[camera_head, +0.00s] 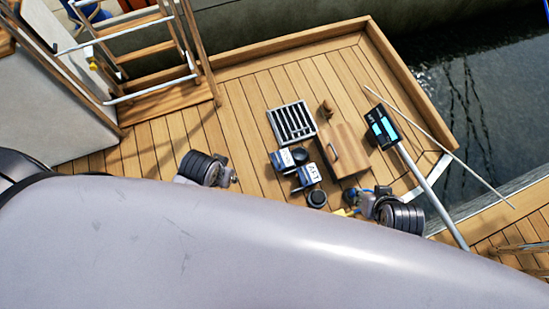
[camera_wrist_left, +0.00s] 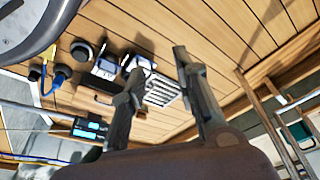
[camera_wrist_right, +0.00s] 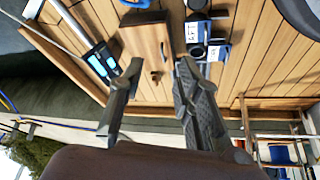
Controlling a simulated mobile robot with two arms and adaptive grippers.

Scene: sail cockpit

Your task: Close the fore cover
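Two small blue units with white labels stand side by side on the deck. One unit (camera_head: 308,174) reads AFT; its label also shows in the right wrist view (camera_wrist_right: 193,32). The other unit (camera_head: 284,160) has a label too small to read; it also appears in the right wrist view (camera_wrist_right: 213,52). Dark round pieces (camera_head: 317,198) sit beside them. I cannot tell whether either cover is open. My left gripper (camera_wrist_left: 155,62) and right gripper (camera_wrist_right: 160,65) have their fingers apart with nothing between. In the head view, they flank the units, apart from them.
A slatted grate (camera_head: 291,122) and a wooden box with a handle (camera_head: 343,150) lie beyond the units. A display on a post (camera_head: 380,127) stands right. A ladder (camera_head: 140,55) is at upper left. A wooden coaming (camera_head: 400,85) edges the deck, with water outside.

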